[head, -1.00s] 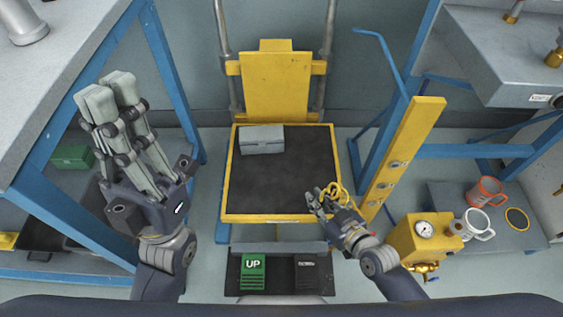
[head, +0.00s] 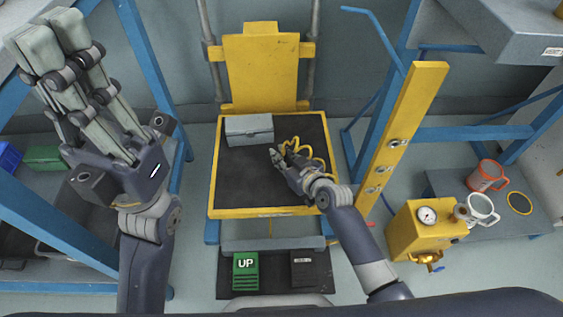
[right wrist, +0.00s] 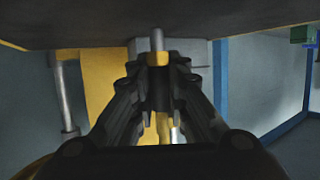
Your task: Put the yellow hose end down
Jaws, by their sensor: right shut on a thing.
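My right gripper (head: 280,156) is shut on the yellow hose end (right wrist: 158,57), over the dark top of the yellow-framed lift platform. In the right wrist view, a metal tip with a yellow collar sticks out between the fingers. The yellow coiled hose (head: 308,149) shows beside the gripper in the head view. I cannot tell whether the hose end touches the platform. My left gripper (head: 52,42) is empty at the upper left, its long grey fingers extended, away from the platform.
A grey box (head: 249,130) sits at the back left of the platform (head: 240,212). The platform's front left is bare. A yellow post (head: 405,125) stands to the right. A yellow gauge unit (head: 418,235) and two mugs (head: 481,207) are further right. A green UP pedal (head: 246,270) is in front.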

